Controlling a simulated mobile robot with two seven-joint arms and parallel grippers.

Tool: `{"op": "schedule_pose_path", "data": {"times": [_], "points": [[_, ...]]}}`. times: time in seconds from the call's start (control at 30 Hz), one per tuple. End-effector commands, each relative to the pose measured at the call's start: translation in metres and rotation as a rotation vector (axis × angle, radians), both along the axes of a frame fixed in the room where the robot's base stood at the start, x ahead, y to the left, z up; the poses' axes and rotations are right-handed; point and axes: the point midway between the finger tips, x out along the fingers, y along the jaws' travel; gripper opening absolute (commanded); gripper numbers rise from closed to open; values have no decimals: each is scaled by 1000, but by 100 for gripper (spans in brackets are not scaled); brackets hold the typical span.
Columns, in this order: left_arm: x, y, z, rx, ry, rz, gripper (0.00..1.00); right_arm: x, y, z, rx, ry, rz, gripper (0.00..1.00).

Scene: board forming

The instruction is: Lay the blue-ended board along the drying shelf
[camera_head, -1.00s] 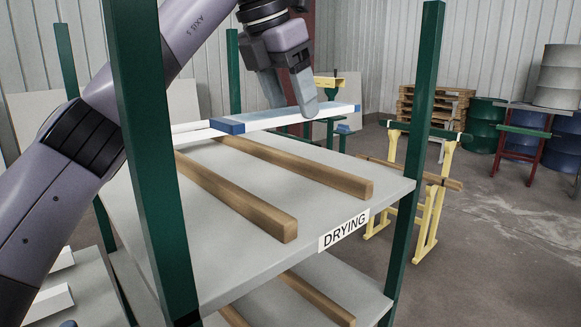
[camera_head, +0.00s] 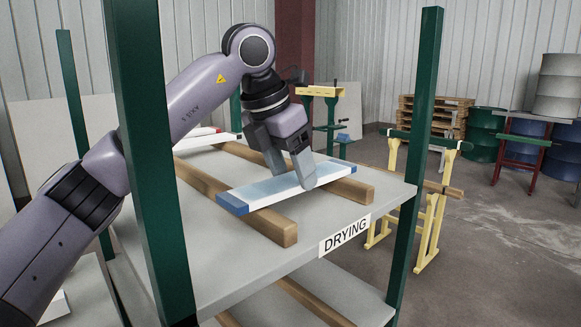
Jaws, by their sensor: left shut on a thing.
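The blue-ended board (camera_head: 257,193) is white and pale blue on top, with blue ends. It lies across the line of two wooden bearers on the grey drying shelf (camera_head: 330,222), at or just above them; I cannot tell if it touches. My left gripper (camera_head: 288,172) is shut on the board near its middle, coming from above, with one finger in front of it and one behind. The near bearer (camera_head: 272,226) and the far bearer (camera_head: 350,190) stick out past the board toward the shelf's front edge. My right gripper is not in view.
Another white board (camera_head: 205,141) with a red part lies further back on the shelf. Green posts stand at the front left (camera_head: 150,150) and right (camera_head: 417,150). The shelf's front edge carries a DRYING sign (camera_head: 345,233). Yellow trestles (camera_head: 431,225) stand beyond.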

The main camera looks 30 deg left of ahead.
Motion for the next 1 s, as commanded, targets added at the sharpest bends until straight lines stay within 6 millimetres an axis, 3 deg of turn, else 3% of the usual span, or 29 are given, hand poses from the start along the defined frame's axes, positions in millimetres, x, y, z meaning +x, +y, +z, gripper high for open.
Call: {"op": "schedule_pose_path", "data": {"times": [0.1, 0.13, 0.2, 0.47, 0.63, 1.0], "points": [[0, 0, -4, 0, -1, 0, 27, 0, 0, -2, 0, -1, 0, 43], [0, 0, -3, 0, 0, 0, 70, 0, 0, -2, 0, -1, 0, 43], [0, 0, -3, 0, 1, 0, 89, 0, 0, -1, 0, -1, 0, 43], [0, 0, -2, 0, 0, 0, 89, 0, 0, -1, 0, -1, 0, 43], [-2, 1, 8, 0, -2, -1, 89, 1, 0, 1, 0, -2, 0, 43], [-29, 10, 79, 1, -3, 1, 89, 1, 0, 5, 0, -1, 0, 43]]}}
